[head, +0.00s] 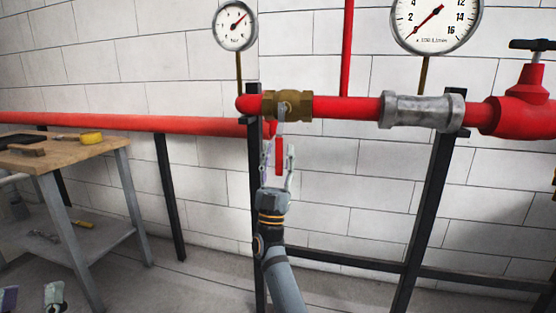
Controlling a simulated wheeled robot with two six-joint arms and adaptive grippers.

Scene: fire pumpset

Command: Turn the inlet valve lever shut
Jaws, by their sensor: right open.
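The brass inlet valve (287,106) sits on the horizontal red pipe. Its lever, with a grey stem and red grip (279,157), hangs straight down, across the pipe's line. My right gripper (278,155) comes up from below and is open, with a finger on each side of the red grip. I cannot tell whether either finger touches it. My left gripper (31,297) shows only its fingertips at the bottom left corner. They are apart, with nothing seen between them, far from the valve.
A black frame post (254,200) stands just left of the lever. Gauges (234,26) (436,22) rise above the pipe. A grey coupling (422,111) and red valve (520,103) lie to the right. A workbench (62,153) stands left.

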